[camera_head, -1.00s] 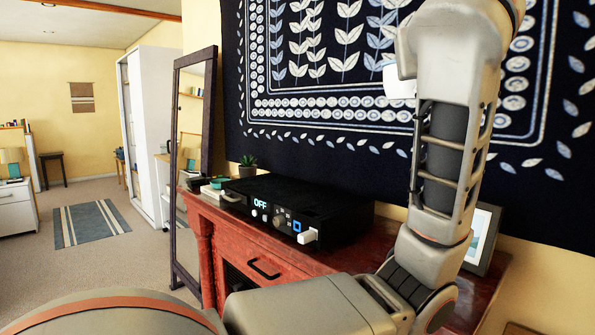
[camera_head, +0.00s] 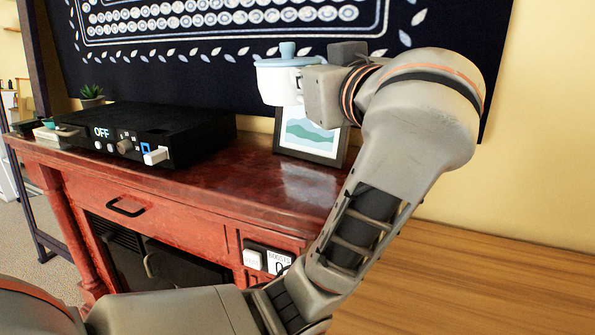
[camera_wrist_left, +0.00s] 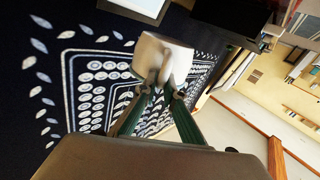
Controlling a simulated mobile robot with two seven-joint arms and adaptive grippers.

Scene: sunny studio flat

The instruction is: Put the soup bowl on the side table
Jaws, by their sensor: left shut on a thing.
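The soup bowl (camera_head: 275,82) appears as a white vessel with a pale blue lid and knob. My left gripper (camera_head: 303,88) is shut on its right side and holds it in the air, in front of the wall hanging and above the back of the red sideboard. In the left wrist view, the bowl's white wall (camera_wrist_left: 160,52) sits between the fingertips of my left gripper (camera_wrist_left: 164,84). My right gripper is not in view. I cannot make out which surface is the side table.
The red sideboard (camera_head: 215,185) carries a black audio unit (camera_head: 150,130) at left and a framed picture (camera_head: 312,133) at back. A small plant (camera_head: 91,93) stands behind the unit. A wooden surface (camera_head: 470,275) at lower right looks bare. The sideboard's middle top is clear.

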